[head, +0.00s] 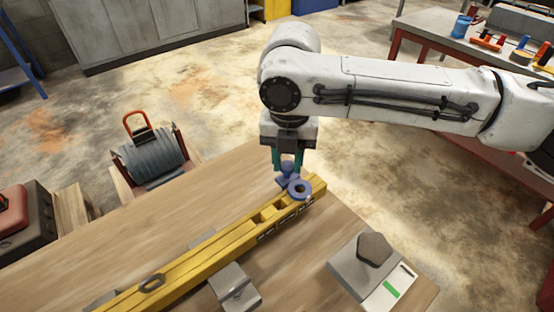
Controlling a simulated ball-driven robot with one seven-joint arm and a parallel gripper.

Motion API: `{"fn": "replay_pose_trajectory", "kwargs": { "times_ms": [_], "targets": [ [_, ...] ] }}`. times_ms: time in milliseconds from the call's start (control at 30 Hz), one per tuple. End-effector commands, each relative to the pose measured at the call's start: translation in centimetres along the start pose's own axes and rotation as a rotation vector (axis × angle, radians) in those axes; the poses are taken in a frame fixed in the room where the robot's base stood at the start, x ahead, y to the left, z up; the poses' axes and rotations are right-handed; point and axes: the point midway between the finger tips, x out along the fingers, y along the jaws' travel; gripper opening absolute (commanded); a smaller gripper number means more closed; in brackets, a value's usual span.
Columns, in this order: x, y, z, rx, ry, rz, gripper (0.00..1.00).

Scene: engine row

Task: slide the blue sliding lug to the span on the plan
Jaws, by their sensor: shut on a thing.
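The blue sliding lug (299,189) sits near the far right end of a long yellow beam (215,247) on the wooden table. The lug has a round eye facing me and a blue upper part. My gripper (287,168) comes down from above with its teal fingers shut on the lug's upper part. The fingers partly hide that part. A dark oval ring (151,283) lies on the beam's near left portion.
A grey metal block (234,288) stands against the beam's near side. A grey device (352,272) carrying a dark lump (374,250) stands at the right. A cable reel (152,157) is beyond the table's left edge. Bare wood lies between beam and device.

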Motion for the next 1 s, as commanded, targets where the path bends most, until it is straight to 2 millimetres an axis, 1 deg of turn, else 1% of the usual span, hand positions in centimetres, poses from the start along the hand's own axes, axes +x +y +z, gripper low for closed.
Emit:
{"fn": "replay_pose_trajectory", "kwargs": {
  "times_ms": [133,167,400,433,633,733,867,1000],
  "targets": [
    [-0.1,0.0,0.0,-0.001,-0.003,0.001,0.00],
    [-0.1,0.1,0.0,-0.001,-0.003,0.001,0.32],
    [0.0,0.1,0.0,-0.001,-0.002,0.000,0.55],
    [0.0,0.1,0.0,-0.001,-0.002,0.000,0.56],
    [0.0,0.1,0.0,-0.001,-0.001,0.000,0.56],
    [-0.4,0.1,0.0,-0.001,-0.002,0.001,0.56],
    [-1.9,0.1,0.0,-0.001,-0.002,0.002,0.56],
    [-4.6,0.1,0.0,-0.001,-0.003,0.003,0.56]
  ]
}}
